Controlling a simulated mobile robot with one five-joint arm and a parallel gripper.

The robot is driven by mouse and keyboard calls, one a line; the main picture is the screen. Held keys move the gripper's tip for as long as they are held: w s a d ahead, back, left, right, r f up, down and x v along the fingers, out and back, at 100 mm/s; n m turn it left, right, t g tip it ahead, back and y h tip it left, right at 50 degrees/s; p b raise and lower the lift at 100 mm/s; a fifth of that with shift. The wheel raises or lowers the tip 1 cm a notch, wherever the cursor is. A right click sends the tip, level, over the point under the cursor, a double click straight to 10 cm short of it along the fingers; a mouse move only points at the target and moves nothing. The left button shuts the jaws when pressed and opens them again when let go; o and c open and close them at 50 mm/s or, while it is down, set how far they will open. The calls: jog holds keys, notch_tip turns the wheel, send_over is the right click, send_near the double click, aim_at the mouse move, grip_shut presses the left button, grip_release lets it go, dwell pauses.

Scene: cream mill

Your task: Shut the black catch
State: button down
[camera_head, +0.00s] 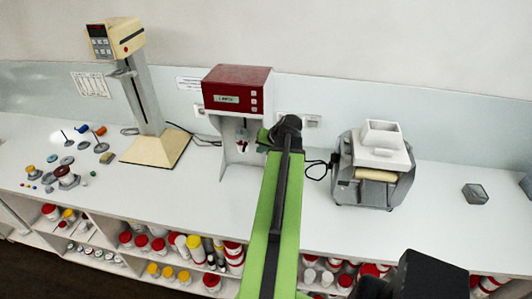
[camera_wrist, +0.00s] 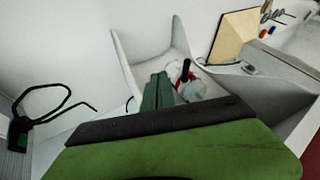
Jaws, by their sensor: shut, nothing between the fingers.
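The red-topped machine (camera_head: 236,90) stands on the bench behind my arm, with a grey open-fronted stand below. In the wrist view a small black upright piece (camera_wrist: 186,67), which looks like the black catch, rises beside red and pale grey parts (camera_wrist: 193,88) inside the stand. In the head view that area shows only as small red and grey parts (camera_head: 243,142). I cannot tell the catch's exact position. My gripper (camera_wrist: 160,88) is shut and empty, its dark green fingers just left of the black piece. I cannot tell whether they touch. In the head view it is at the stand's right side (camera_head: 263,137).
A grey-and-white machine with a roller (camera_head: 380,160) stands to the right, its black cable near my arm. The stand's grey side walls (camera_wrist: 127,65) flank my fingers.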

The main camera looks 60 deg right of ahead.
aim_at(245, 147)
jog(key=shift+w+a+f, duration=0.1)
jog(key=shift+w+f, duration=0.15)
jog(key=shift+w, duration=0.6)
jog(key=shift+w+a+f, duration=0.15)
jog(key=shift+w+f, duration=0.15)
jog(key=shift+w, duration=0.5)
jog(key=shift+w+a+f, duration=0.1)
jog(key=shift+w+f, duration=0.15)
jog(key=shift+w, duration=0.6)
